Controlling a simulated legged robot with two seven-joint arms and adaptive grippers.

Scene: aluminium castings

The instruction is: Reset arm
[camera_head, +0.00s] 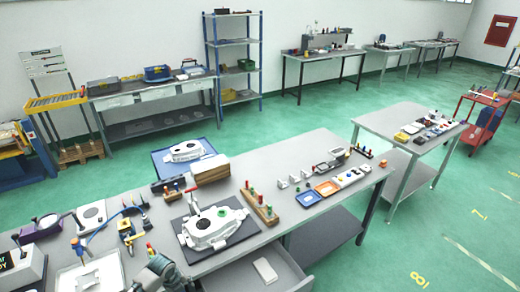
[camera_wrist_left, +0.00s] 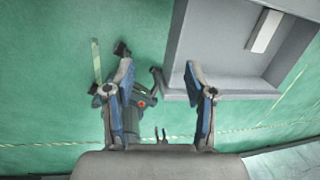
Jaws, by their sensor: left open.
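In the left wrist view my left gripper (camera_wrist_left: 160,85) is open, its two blue-grey fingers apart with nothing held between them. Green floor and part of an open grey drawer (camera_wrist_left: 228,90) show beyond the fingers. A grey mechanism with dark ends and a red spot shows behind the left finger; I cannot tell which part it is. In the head view, a grey jointed part at the bottom edge, in front of the workbench (camera_head: 320,215), looks like part of my arm; its fingertips are not clear. My right gripper is not seen clearly in either view.
A white casting (camera_head: 212,228) sits on a dark mat on the workbench. The drawer (camera_head: 300,283) stands open below, holding a white block (camera_head: 265,269). A wooden rack (camera_head: 260,203), trays and tools crowd the top.

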